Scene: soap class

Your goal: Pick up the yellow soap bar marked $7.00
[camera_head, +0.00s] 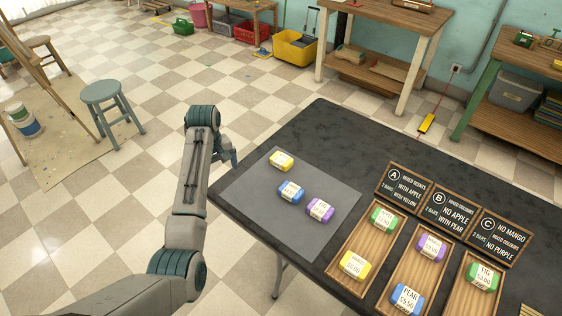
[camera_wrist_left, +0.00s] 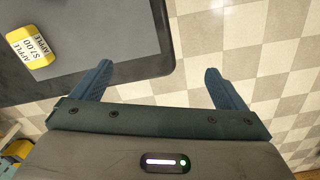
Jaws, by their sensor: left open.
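A yellow soap bar (camera_head: 281,161) lies on the grey mat near the far left edge of the dark table. In the left wrist view the yellow bar (camera_wrist_left: 30,48) is at the upper left, and its label reads APPLE $7.00. My left gripper (camera_head: 231,160) is at the table's left edge, to the left of the bar and apart from it. In the left wrist view its two fingers (camera_wrist_left: 158,85) are spread with nothing between them. Another yellow bar (camera_head: 355,265) lies on the left wooden tray, its label too small to read surely. My right gripper is not seen.
A blue bar (camera_head: 291,192) and a purple bar (camera_head: 320,209) lie on the grey mat (camera_head: 255,215). Wooden trays with green, purple, yellow and blue bars stand right, behind them signs A (camera_head: 403,187), B (camera_head: 447,211) and C (camera_head: 493,237). The mat's front part is clear.

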